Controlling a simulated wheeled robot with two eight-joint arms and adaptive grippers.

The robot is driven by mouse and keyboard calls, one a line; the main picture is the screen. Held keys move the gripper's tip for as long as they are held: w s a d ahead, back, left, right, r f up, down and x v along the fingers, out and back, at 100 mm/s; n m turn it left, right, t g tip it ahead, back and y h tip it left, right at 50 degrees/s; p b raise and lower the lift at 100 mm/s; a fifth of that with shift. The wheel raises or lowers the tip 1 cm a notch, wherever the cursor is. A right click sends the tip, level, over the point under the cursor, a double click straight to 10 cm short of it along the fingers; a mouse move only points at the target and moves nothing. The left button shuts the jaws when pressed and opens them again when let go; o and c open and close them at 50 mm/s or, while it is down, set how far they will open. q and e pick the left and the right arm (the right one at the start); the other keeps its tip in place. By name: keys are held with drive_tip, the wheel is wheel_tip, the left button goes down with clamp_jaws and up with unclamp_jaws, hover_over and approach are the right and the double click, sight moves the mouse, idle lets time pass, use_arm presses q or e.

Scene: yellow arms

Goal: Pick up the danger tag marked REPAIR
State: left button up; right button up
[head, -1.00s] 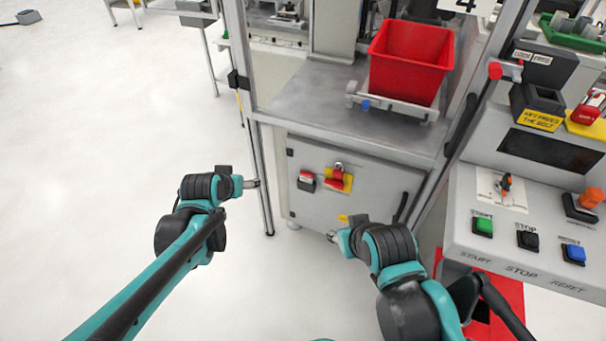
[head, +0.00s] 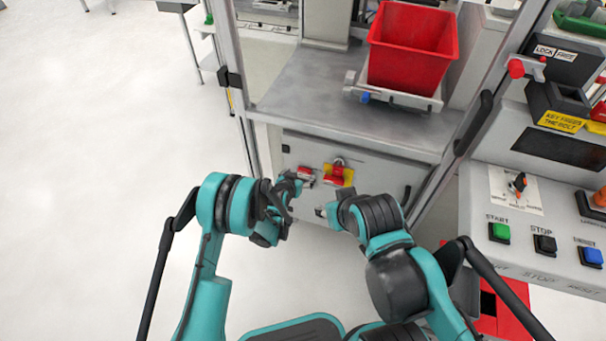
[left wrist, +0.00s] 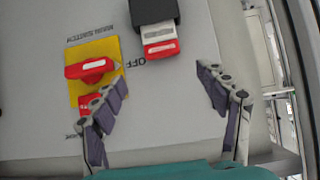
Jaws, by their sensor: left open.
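Red-and-white tags (head: 305,173) sit in a black holder on the grey cabinet door. In the left wrist view the tags (left wrist: 160,40) stick out of the black holder (left wrist: 153,10); their lettering is too small to read, so I cannot tell which says REPAIR. My left gripper (head: 290,185) is at the door, close to the tags. In the left wrist view its fingers (left wrist: 160,78) are spread and empty, with the tags ahead between them. My right gripper (head: 325,211) is in front of the door, lower right of the tags; its jaws are unclear.
A yellow-backed main switch with a red handle (left wrist: 92,68) is beside the tag holder, with another red piece below it, near my left finger. A red bin (head: 412,48) stands on the bench above. A button panel (head: 530,235) is at the right. Floor at left is clear.

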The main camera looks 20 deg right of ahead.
sight(304, 170)
use_arm(q)
drive_tip(key=b+x, duration=0.1)
drive_tip(key=x, duration=0.1)
drive_tip(key=b+x, duration=0.1)
drive_tip(key=x, duration=0.1)
drive_tip(key=b+x, duration=0.1)
drive_tip(key=x, duration=0.2)
drive_tip(key=shift+w+a+f, duration=0.1)
drive_tip(key=shift+a+f, duration=0.1)
drive_tip(key=shift+r, duration=0.1)
drive_tip(key=c, duration=1.1)
